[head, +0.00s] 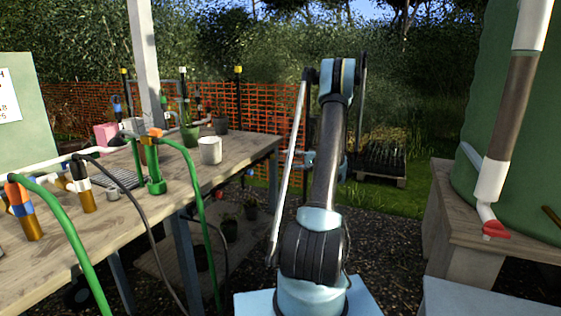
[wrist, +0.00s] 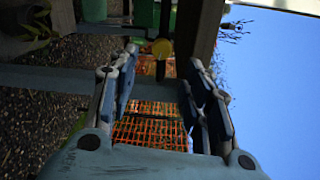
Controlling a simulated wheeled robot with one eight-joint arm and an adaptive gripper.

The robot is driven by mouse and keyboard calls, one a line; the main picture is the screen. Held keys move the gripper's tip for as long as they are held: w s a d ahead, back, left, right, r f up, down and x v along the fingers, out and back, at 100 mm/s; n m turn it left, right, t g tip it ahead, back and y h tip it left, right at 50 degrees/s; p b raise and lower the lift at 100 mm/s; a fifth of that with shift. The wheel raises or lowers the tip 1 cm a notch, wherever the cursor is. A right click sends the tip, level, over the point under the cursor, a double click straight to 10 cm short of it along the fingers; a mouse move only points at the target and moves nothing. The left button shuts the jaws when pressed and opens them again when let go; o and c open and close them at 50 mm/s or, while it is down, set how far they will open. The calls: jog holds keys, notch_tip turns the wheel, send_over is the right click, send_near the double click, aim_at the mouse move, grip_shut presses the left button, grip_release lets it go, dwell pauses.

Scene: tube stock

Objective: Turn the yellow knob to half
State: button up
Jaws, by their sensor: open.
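A round yellow knob (wrist: 161,48) shows in the wrist view, just past my fingertips and between their lines, on a dark pipe or post. My gripper (wrist: 164,57) is open with nothing between its fingers. The knob looks apart from both fingers, somewhat closer to the left one. I cannot read the knob's turn from its small, blurred face. In the head view my arm rises in the middle and hides most of my gripper. Small yellow parts show on the left there, but I cannot tell which is this knob.
A wooden bench (head: 235,168) on the left bears pipes, green hoses, a white mug (head: 210,150) and an orange-topped green valve (head: 154,160). On the right, a red handle (head: 496,230) sits below a pipe by a green tank (head: 515,130). Orange mesh fence (head: 275,90) stands behind.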

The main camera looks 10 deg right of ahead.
jog(key=shift+v, duration=2.7)
jog(key=shift+a, duration=0.1)
